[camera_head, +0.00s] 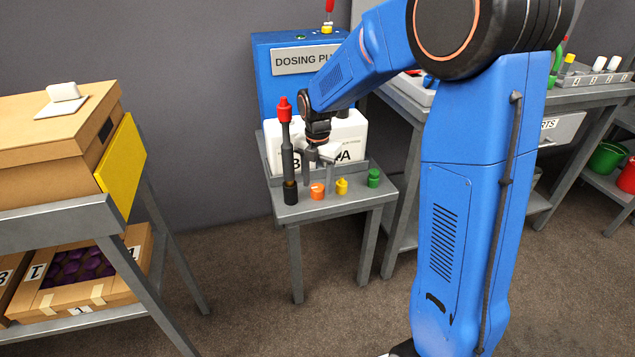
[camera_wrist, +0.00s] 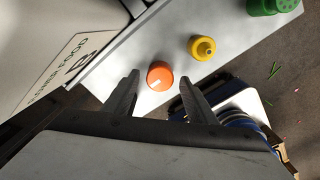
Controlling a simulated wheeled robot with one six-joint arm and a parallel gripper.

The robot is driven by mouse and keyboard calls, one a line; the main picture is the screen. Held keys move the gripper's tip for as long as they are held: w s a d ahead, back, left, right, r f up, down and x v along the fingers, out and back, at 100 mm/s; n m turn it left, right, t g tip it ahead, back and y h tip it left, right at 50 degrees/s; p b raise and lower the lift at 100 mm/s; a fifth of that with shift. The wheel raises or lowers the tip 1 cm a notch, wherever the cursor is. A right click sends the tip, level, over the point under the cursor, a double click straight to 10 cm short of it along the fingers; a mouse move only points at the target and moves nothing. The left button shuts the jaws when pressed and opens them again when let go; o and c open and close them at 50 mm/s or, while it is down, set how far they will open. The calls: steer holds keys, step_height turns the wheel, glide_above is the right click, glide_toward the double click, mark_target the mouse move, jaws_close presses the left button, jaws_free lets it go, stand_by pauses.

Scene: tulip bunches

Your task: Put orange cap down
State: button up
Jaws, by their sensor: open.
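The orange cap (camera_head: 317,190) stands on the small grey table (camera_head: 330,207), near its front edge. In the wrist view the orange cap (camera_wrist: 160,75) lies just beyond and between the tips of my gripper (camera_wrist: 158,92), apart from both fingers. My gripper is open and empty. In the head view my gripper (camera_head: 317,165) hangs above and behind the cap, pointing down.
A yellow nozzle cap (camera_head: 341,187) and a green cap (camera_head: 374,178) stand right of the orange cap. A dark rod with a red top (camera_head: 287,140) stands close on the left. White containers (camera_head: 350,131) are behind, before the blue dosing pump (camera_head: 266,88).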

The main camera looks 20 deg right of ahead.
mark_target(317, 187)
step_height(317, 187, up, 11)
steer(key=s+d+r+m+t, duration=0.1)
steer(key=s+d+r+m, duration=0.2)
steer(key=s+r+m, duration=0.35)
steer(key=s+d+f+m+t, duration=0.2)
steer(key=s+m, duration=0.8)
steer(key=s, duration=0.3)
steer(key=s+d+f+m+t, duration=0.1)
steer(key=s+d+f+m, duration=0.1)
steer(key=s+m, duration=0.8)
steer(key=s+f, duration=0.1)
steer(key=s, duration=0.3)
steer(key=shift+f+t, duration=0.2)
steer(key=shift+t, duration=0.2)
